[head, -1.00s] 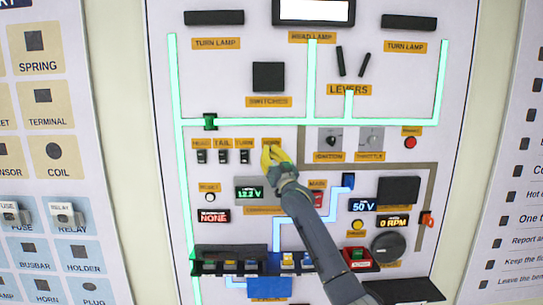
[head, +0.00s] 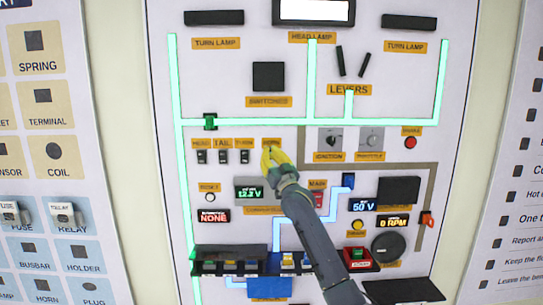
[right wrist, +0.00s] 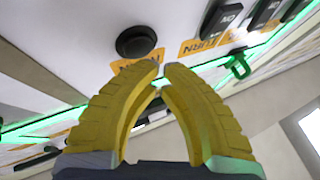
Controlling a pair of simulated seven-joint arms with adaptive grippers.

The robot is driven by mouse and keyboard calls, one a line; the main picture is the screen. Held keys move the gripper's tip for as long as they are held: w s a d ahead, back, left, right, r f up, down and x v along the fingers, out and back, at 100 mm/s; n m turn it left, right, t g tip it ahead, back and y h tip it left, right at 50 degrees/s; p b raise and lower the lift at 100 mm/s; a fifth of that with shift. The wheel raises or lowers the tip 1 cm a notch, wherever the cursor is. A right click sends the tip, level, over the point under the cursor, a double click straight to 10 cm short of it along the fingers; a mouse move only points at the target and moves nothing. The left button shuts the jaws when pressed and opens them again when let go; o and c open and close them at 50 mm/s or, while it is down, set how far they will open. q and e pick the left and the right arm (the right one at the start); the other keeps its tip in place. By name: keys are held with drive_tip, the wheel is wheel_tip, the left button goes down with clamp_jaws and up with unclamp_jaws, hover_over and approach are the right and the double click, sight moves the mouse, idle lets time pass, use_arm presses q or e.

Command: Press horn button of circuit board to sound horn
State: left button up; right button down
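The circuit board (head: 235,70) is a white upright panel in the head view. My right gripper (head: 268,150) has yellow fingers and is just below the orange horn label (head: 271,143). The horn button is hidden behind the fingers there. In the right wrist view, a round black button (right wrist: 136,41) sits beside the horn label (right wrist: 135,65). The tips lie close to the label and appear apart from the button. My left gripper is not in view.
A row of small switches (head: 222,156) is left of the gripper. The red brake button (head: 410,143), ignition knob (head: 331,139) and throttle knob (head: 370,139) are to the right. A green clip (head: 210,121) sits on the glowing line. Side panels flank the board.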

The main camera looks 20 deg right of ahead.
drive_tip(key=shift+s, duration=0.1)
drive_tip(key=shift+s+a, duration=0.2)
drive_tip(key=shift+s, duration=0.55)
drive_tip(key=shift+s+a, duration=0.25)
drive_tip(key=shift+s, duration=0.55)
drive_tip(key=shift+s+a, duration=0.2)
drive_tip(key=shift+s, duration=0.55)
